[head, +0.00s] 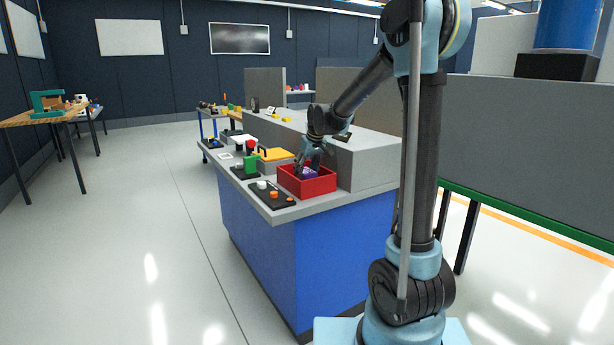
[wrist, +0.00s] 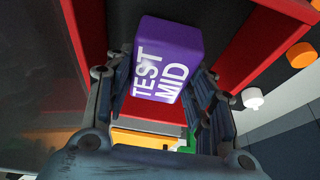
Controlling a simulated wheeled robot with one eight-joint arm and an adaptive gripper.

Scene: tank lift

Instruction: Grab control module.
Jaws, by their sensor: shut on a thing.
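A purple block (wrist: 165,60) with white lettering "TEST MID" is between the fingers of my gripper (wrist: 163,75) in the wrist view. The fingers are shut on its two sides. In the head view the purple block (head: 309,173) shows inside the red bin (head: 316,188), below my gripper (head: 308,160), which points down into the bin. The bin's red walls also show around the block in the wrist view (wrist: 275,40). I cannot tell whether the block touches the bin floor. No other object shows a control module label.
The bin stands on a grey-topped blue bench (head: 262,245).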

